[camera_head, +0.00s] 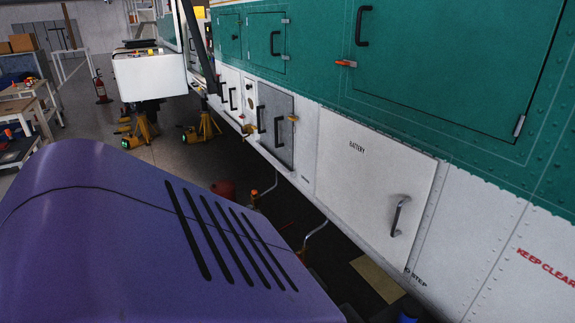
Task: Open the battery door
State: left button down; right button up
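The battery door (360,190) is a white panel low on the helicopter's side, right of the middle, with the word BATTERY printed on it. It looks shut against the hull. Its dark grey bar handle (398,216) is near the door's right edge, tilted slightly, and nothing touches it. Neither of my grippers shows in the head view.
A large purple slotted housing (120,235) fills the lower left foreground. A grey panel with a handle (275,125) is left of the door, and a green hatch (450,60) is above. Yellow jacks (207,125) and a white box (150,75) stand further back.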

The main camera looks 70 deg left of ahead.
aim_at(379, 186)
jog(key=u, duration=1.6)
